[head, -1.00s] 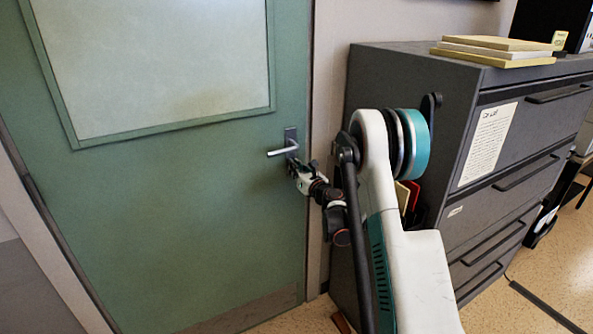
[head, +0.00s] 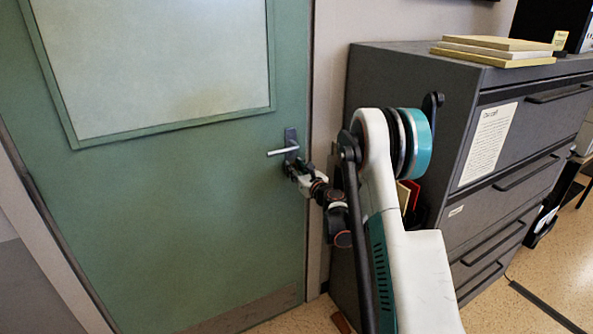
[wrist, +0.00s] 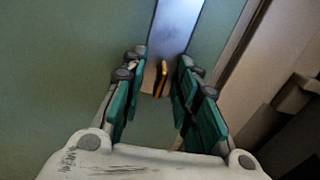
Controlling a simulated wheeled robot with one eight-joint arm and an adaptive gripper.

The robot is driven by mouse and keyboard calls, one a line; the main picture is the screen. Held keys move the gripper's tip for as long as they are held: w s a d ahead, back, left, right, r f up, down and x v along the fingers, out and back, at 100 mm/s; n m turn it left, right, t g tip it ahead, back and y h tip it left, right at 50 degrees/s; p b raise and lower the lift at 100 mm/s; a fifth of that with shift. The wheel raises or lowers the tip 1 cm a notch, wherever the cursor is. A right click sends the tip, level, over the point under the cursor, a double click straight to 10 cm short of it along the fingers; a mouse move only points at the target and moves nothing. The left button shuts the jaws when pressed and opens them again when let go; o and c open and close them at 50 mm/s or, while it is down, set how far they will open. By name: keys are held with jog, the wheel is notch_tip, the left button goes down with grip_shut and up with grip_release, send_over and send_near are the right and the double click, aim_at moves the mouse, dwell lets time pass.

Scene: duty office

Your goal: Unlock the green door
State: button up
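The green door (head: 190,200) is shut, with a large pale panel in its upper part. A silver lever handle (head: 283,151) sits on a dark plate near its right edge. My gripper (head: 288,169) is at the door just below the lever. In the wrist view my gripper (wrist: 157,78) is open, with teal-padded fingers on both sides of a small yellow-and-dark upright piece (wrist: 161,78). This piece is at the lower end of the shiny plate (wrist: 175,25). It looks like a key or turn piece; I cannot tell which. Gaps show between it and the fingers.
A dark grey filing cabinet (head: 400,75) stands right of the door, close beside my arm. Books (head: 495,47) lie on top and a paper sheet (head: 487,145) is on its front. The door frame (head: 318,120) is right of the handle. Floor in front of the door is clear.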

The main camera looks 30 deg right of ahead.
jog(key=s, duration=0.8)
jog(key=shift+s+d, duration=0.15)
jog(key=shift+s, duration=0.1)
jog(key=shift+r, duration=0.15)
dwell(0.3)
